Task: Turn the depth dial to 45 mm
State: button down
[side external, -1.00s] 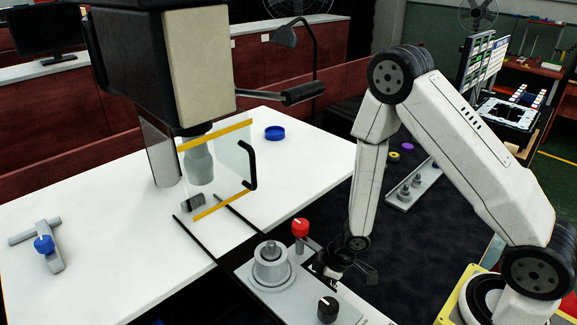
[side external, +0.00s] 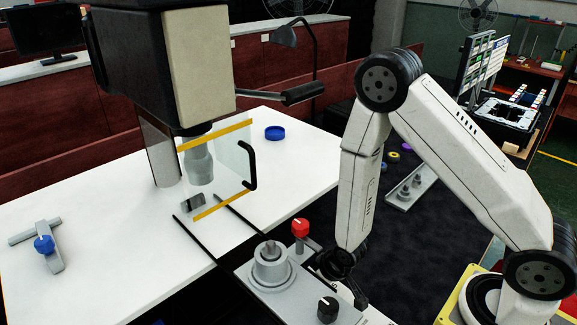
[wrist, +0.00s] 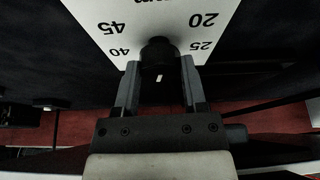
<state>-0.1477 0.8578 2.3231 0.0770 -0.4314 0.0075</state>
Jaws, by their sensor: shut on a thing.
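The depth dial is a black knob (wrist: 158,48) on a white plate (wrist: 100,12) in the wrist view. The plate's numbers 45, 40, 20 and 25 show upside down around it. In the side view my gripper (side external: 336,264) is low over the bench, and the dial cannot be made out there.
A red knob (side external: 300,228), a grey round fixture (side external: 271,265) and another black knob (side external: 327,309) stand close to my gripper. A clear guard (side external: 218,165) with yellow edges is at the left. A blue knob (side external: 44,244) sits on the white table (side external: 110,240).

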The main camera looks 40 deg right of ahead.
jog(key=shift+m+h, duration=0.4)
jog(key=shift+m, duration=0.7)
jog(key=shift+c, duration=0.7)
grip_release()
jog(key=shift+r, duration=0.15)
jog(key=v, duration=0.7)
jog(key=shift+r, duration=0.25)
jog(key=shift+s, duration=0.1)
